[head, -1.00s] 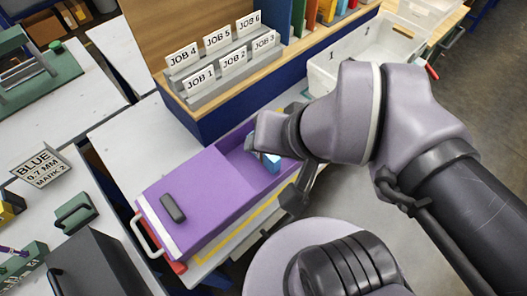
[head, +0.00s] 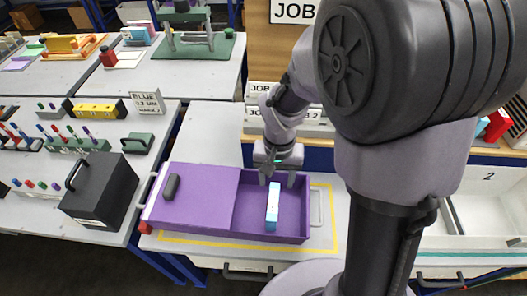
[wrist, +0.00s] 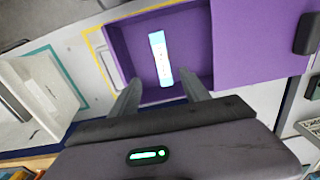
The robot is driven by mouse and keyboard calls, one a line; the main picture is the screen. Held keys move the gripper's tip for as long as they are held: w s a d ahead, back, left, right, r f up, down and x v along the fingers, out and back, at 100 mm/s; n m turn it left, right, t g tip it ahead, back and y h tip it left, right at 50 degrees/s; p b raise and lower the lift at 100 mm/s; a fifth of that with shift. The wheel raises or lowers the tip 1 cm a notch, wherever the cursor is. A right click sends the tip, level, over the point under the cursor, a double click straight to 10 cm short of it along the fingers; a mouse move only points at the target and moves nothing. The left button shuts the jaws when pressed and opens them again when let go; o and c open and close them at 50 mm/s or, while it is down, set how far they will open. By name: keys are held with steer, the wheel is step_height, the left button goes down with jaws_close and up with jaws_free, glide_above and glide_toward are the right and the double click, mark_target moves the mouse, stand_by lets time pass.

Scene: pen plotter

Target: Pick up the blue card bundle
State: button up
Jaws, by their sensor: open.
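The blue card bundle (head: 272,207) is a narrow light-blue block with a white face. It lies in the open right part of the purple box (head: 245,236). The box's left part is covered by a purple lid (head: 205,198) with a dark handle. My gripper (head: 278,181) is open and empty, pointing down at the far edge of the open compartment, just beyond the bundle. In the wrist view the bundle (wrist: 160,58) is ahead of and between the two fingers (wrist: 161,86), apart from them. No finger hides it there.
The box stands on a grey table (head: 212,130) inside a yellow outline. A rack with job cards (head: 262,90) stands behind my gripper. A black case (head: 99,190) with a handle is at the left. A white bin (head: 487,205) is at the right.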

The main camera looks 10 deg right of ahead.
mark_target(273, 202)
steer(key=f+b, duration=0.1)
steer(key=f, duration=0.2)
steer(key=f+b, duration=0.2)
steer(key=f, duration=0.2)
steer(key=f+b, duration=0.1)
steer(key=f, duration=0.3)
steer(key=shift+w+a+f+b, duration=0.1)
steer(key=shift+a+b, duration=0.15)
steer(key=shift+b, duration=0.05)
steer(key=f+b, duration=0.1)
steer(key=f, duration=0.1)
steer(key=f+b, duration=0.2)
steer(key=f, duration=0.1)
steer(key=shift+w+d+f, duration=0.1)
steer(key=shift+w+f, duration=0.1)
steer(key=shift+f, duration=0.15)
steer(key=shift+r, duration=0.2)
steer(key=shift+c, duration=0.2)
jaws_close()
